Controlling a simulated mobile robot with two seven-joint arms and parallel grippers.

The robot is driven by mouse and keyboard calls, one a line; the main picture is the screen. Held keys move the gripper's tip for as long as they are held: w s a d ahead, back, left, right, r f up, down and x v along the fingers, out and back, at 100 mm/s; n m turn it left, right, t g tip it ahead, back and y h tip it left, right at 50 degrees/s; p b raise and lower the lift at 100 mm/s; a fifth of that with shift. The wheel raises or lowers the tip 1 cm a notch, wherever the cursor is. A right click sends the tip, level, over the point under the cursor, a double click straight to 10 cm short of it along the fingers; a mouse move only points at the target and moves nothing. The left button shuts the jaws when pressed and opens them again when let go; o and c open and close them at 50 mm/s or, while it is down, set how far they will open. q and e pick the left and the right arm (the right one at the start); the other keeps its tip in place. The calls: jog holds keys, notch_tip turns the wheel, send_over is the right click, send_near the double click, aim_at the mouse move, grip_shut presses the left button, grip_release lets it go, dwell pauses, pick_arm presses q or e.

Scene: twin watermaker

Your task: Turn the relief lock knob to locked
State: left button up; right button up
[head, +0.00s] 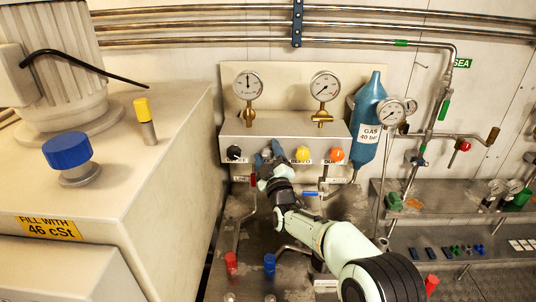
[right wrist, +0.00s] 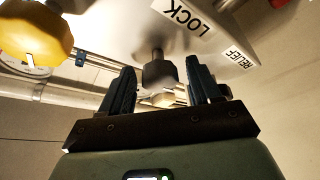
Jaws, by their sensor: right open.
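The relief lock knob (right wrist: 160,73) is a dark grey knob on a short stem, beside the LOCK (right wrist: 183,14) and RELIEF (right wrist: 238,58) labels in the right wrist view. My right gripper (right wrist: 160,78) is open, with one finger on each side of the knob and a visible gap to each. In the head view my right gripper (head: 268,157) is at the front of the grey panel (head: 290,126), between the black and yellow knobs, and largely covers the knob there. The knob's turn position is not clear. My left gripper is out of view.
A black knob (head: 233,153) is left of my right gripper; a yellow knob (head: 302,153) and an orange knob (head: 337,154) are to the right. Two gauges rise above the panel. A blue gas bottle (head: 368,125) stands at its right. Pipes and small valves lie below.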

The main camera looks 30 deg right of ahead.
jog(key=c, duration=1)
jog(key=shift+c, duration=0.2)
